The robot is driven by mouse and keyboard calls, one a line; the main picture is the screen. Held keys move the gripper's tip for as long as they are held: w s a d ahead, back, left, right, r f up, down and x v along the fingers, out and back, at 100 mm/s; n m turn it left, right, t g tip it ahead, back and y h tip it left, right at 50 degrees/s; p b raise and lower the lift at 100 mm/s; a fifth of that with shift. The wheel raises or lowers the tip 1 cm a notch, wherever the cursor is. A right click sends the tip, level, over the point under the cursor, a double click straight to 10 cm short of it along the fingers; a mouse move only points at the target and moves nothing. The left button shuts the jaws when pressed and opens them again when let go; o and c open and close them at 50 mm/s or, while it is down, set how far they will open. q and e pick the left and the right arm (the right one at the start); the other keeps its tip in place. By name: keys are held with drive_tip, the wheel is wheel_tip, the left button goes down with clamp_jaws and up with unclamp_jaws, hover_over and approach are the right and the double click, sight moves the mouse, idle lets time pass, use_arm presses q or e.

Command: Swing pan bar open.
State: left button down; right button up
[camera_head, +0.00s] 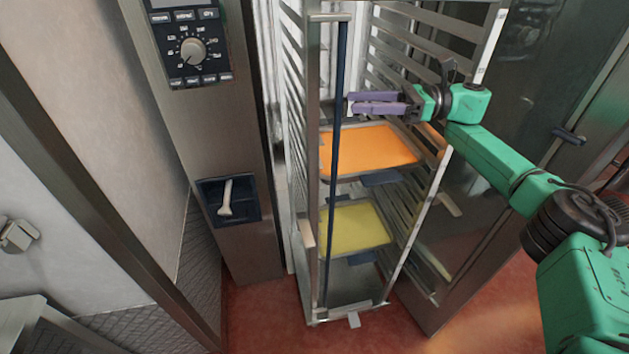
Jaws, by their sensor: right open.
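The pan bar (334,190) is a thin, dark, upright bar along the front of a tall metal rack (312,130). It runs from a short metal arm at the top of the rack down to near its base, in front of the pans. My right gripper (351,103), with purple fingers, comes in from the right at the bar's upper half. Its fingers point left and are open, with their tips just right of the bar. I cannot tell whether they touch it. My left gripper is not in view.
The rack holds an orange pan (370,149) and a yellow pan (355,228). A control panel (190,50) with a dial is on the steel column at left. A dark door (480,215) stands open at right. Red floor (265,325) shows in front.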

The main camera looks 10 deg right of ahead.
sight(339, 103)
drive_tip(key=a+p, duration=0.1)
drive_tip(key=a, duration=0.1)
drive_tip(key=w+a+p, duration=0.1)
drive_tip(key=a, duration=0.1)
drive_tip(key=shift+a+r, duration=0.1)
drive_tip(key=shift+a, duration=0.2)
drive_tip(key=shift+s+f+b, duration=0.15)
drive_tip(key=shift+f+b, duration=0.1)
drive_tip(key=shift+b, duration=0.5)
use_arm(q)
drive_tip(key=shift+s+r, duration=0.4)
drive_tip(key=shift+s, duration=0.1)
use_arm(e)
drive_tip(key=shift+a+r, duration=0.1)
clamp_jaws()
